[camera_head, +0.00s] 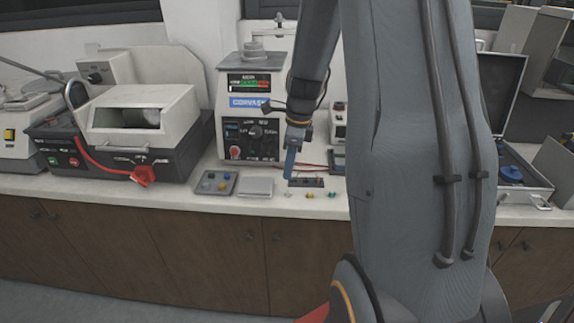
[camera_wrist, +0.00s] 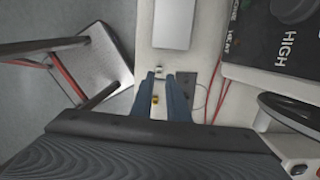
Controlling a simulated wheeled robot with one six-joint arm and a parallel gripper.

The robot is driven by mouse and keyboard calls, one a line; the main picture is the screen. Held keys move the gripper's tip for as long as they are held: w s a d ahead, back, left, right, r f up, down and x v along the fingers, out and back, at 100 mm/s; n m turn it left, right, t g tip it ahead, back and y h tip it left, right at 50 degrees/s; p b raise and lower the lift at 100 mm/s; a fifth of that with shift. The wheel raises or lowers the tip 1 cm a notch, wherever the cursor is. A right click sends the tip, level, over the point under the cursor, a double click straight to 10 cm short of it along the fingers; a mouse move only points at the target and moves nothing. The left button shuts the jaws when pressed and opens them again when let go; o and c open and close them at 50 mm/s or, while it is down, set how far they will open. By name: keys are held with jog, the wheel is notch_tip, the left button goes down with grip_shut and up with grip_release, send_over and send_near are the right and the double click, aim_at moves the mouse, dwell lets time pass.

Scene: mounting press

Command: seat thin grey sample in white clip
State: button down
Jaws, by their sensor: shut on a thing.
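My gripper (camera_head: 289,178) hangs over the counter, its blue fingers pointing down. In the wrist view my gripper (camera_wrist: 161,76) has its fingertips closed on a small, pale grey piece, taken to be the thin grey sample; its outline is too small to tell. The white clip (camera_head: 288,195) sits on the counter in front of the dark block. In the wrist view the white clip (camera_wrist: 158,68) shows just beyond the fingertips. I cannot tell whether sample and clip touch.
A yellow clip (camera_head: 309,195) and a green one (camera_head: 332,194) stand right of the white clip. A dark slotted block (camera_head: 305,182) lies behind. A pale flat box (camera_head: 256,187) and a grey tray (camera_head: 214,183) lie left. The press (camera_head: 250,110) stands behind.

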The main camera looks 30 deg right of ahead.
aim_at(286, 193)
jog(key=shift+f+b, duration=1.8)
jog(key=shift+f, duration=0.7)
jog(key=shift+a+f+p, duration=0.1)
jog(key=shift+p, duration=0.55)
jog(key=shift+f, duration=0.6)
dwell(0.7)
jog(key=c, duration=1.4)
grip_release()
jog(key=shift+r+p, duration=0.1)
jog(key=shift+p, duration=0.25)
